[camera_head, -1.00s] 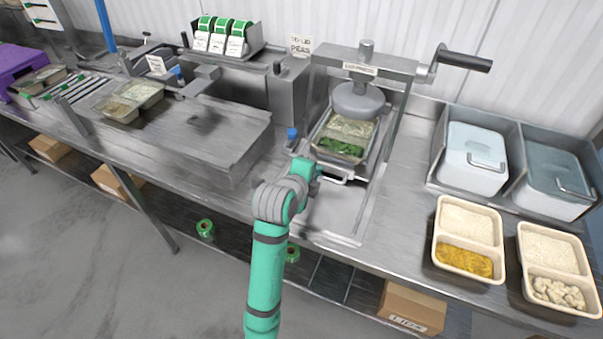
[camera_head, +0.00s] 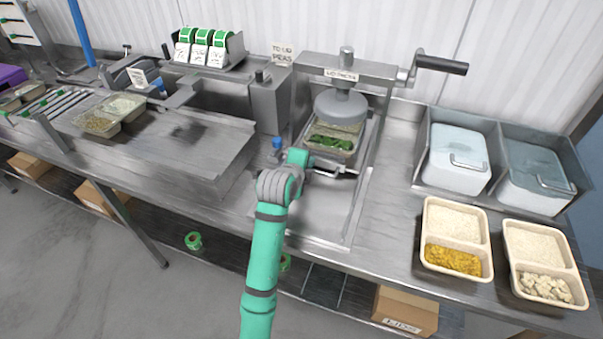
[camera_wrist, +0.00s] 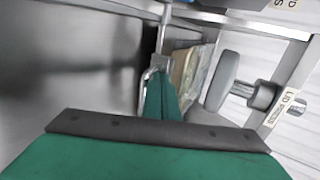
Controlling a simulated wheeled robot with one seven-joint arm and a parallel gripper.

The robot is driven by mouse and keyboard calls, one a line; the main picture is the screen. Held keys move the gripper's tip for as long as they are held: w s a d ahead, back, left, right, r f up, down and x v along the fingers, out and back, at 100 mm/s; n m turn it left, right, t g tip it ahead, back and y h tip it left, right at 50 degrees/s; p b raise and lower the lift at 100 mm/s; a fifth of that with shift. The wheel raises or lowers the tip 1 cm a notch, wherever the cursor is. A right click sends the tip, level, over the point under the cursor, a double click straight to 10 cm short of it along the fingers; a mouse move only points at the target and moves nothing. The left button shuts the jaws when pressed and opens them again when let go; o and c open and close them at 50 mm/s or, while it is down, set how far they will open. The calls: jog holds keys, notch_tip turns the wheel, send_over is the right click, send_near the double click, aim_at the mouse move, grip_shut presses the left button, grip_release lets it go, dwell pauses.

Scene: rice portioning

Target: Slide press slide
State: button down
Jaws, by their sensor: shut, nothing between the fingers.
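The lid press (camera_head: 345,72) is a grey metal frame with a round grey press head (camera_head: 340,106) and a crank handle at the upper right. Its slide tray (camera_head: 318,206) holds a two-part container (camera_head: 333,141) with rice and greens, partly under the press head. A metal slide handle (camera_head: 338,173) is at the tray's front. My gripper (camera_head: 309,161) is shut at this handle, on its left side, with nothing visibly held. In the wrist view the green fingers (camera_wrist: 160,98) are together beside the handle (camera_wrist: 146,80), and the press head (camera_wrist: 223,82) is to the right.
Two food trays, one with yellow food (camera_head: 454,258) and one with pale chunks (camera_head: 546,286), sit on the right of the bench. Lidded bins (camera_head: 457,157) stand behind them. A raised metal platform (camera_head: 196,145) is on the left. Label rolls (camera_head: 203,50) stand at the back.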

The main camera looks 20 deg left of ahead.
jog(key=w, duration=0.3)
jog(key=shift+w+d, duration=0.1)
jog(key=shift+w+r, duration=0.2)
jog(key=shift+w, duration=0.15)
jog(key=shift+r, duration=0.1)
